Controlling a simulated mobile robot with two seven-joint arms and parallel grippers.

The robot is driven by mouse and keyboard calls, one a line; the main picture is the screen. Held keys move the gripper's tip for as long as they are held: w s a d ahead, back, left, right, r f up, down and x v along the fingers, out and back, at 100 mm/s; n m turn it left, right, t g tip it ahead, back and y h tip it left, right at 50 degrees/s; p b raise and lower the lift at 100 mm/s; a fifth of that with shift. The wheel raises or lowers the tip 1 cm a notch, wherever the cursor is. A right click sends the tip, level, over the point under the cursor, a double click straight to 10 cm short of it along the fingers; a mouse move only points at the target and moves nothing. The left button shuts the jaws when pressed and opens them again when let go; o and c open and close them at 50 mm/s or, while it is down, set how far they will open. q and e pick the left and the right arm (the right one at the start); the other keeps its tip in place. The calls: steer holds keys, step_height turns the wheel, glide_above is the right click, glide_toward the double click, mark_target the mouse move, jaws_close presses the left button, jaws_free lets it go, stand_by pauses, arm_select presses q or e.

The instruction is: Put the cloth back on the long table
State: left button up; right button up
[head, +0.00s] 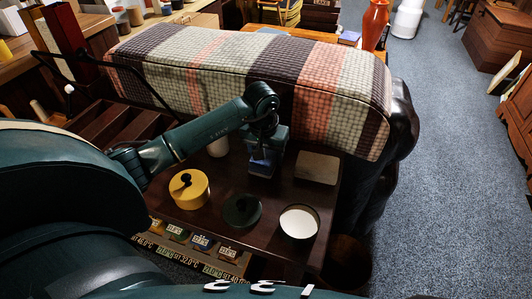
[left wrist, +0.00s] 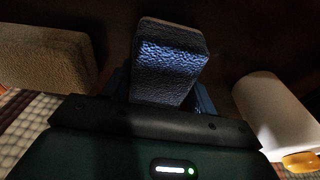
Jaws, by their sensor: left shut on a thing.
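My left gripper (head: 264,152) points down over the dark wooden table (head: 222,212) in the head view. It is shut on a dark blue-grey, rough-textured block-like piece, seemingly the folded cloth (left wrist: 170,58), which sits between the blue fingers in the left wrist view. In the head view the gripper mostly hides the held piece. I cannot tell whether it touches the tabletop. My right gripper is not in view.
A couch with a plaid blanket (head: 325,80) stands behind. Carpeted floor (head: 440,150) is open at right.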

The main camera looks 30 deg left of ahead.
arm_select(q)
steer(key=shift+f, duration=0.2)
steer(key=o, duration=0.9)
steer(key=shift+r, duration=0.1)
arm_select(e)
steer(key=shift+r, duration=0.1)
arm_select(q)
steer(key=shift+r, duration=0.2)
steer(key=r, duration=0.4)
steer(key=s+r, duration=0.1)
steer(key=r, duration=0.6)
steer(key=shift+s+d+r+p, duration=0.2)
steer(key=shift+s+r+p, duration=0.15)
steer(key=shift+r+p, duration=0.05)
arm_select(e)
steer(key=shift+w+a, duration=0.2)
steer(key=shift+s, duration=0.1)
